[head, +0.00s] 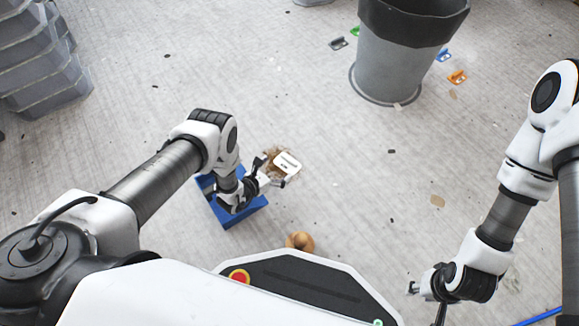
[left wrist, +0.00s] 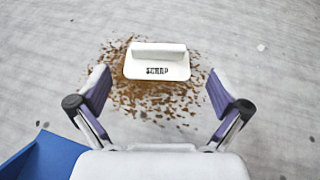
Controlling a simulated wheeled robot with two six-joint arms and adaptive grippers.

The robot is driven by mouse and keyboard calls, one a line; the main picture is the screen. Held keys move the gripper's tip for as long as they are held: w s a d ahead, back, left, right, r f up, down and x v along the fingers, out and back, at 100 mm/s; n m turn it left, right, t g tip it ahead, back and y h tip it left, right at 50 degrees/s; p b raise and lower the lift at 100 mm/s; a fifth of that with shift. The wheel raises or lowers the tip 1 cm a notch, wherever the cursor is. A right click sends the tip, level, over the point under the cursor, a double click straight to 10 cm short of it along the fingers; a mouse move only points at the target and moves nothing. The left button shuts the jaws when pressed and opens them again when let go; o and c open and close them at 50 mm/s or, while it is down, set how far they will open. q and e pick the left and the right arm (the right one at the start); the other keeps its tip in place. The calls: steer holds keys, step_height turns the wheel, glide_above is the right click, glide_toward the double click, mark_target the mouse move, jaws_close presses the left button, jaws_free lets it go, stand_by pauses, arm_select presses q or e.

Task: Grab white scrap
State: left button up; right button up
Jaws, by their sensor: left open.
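The white scrap (head: 288,163) is a small white block with a raised ridge and dark lettering on its front. It lies on the floor amid brown crumbs, and in the left wrist view (left wrist: 157,64) it sits ahead of the fingers, centred between them. My left gripper (head: 268,174) is open and empty, just short of the white scrap; its two spread fingers show in the left wrist view (left wrist: 158,92). My right gripper (head: 425,290) is at the lower right, far from the scrap; its fingers are too small to read.
A blue tray (head: 244,219) lies beneath my left wrist. A brown round object (head: 300,241) is on the floor near my base. A grey bin (head: 396,75) stands at the back, with small coloured pieces around it. Grey stacked crates (head: 45,65) are at the upper left.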

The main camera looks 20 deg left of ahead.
mark_target(288, 160)
arm_select(q)
steer(key=b+x, duration=0.4)
steer(key=x, duration=0.1)
steer(key=shift+w+f, duration=0.2)
steer(key=shift+f, duration=0.25)
steer(key=shift+w, duration=0.2)
steer(key=shift+r, duration=0.2)
steer(key=c, duration=0.9)
steer(key=shift+o, duration=0.2)
